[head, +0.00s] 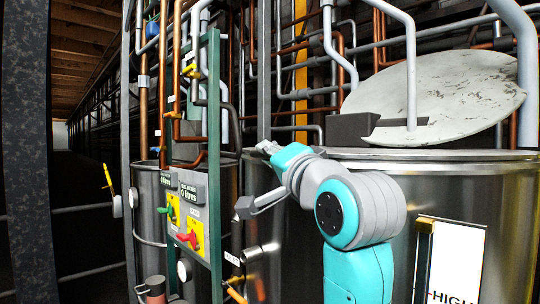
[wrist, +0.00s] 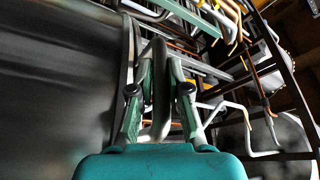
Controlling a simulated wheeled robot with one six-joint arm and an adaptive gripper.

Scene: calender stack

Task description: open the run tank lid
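A large pale round lid (head: 440,95) with dark marks stands tilted up at the back of the steel tank (head: 400,175) on the right, which I take for the run tank. My gripper (head: 264,148) is at the left end of that tank's rim, small and partly hidden by my arm's links. In the wrist view my gripper's two green fingers (wrist: 160,95) lean inward on either side of a grey rounded bar. I cannot tell whether they press on it or what it belongs to. A dark block (head: 352,131) stands at the lid's lower left edge.
A green panel frame (head: 215,150) with displays and red and green valve handles stands left of my arm, in front of another steel tank (head: 147,200). Copper and grey pipes crowd the back. A grey bent pipe (head: 410,75) comes down in front of the lid. A dark post (head: 28,150) stands far left.

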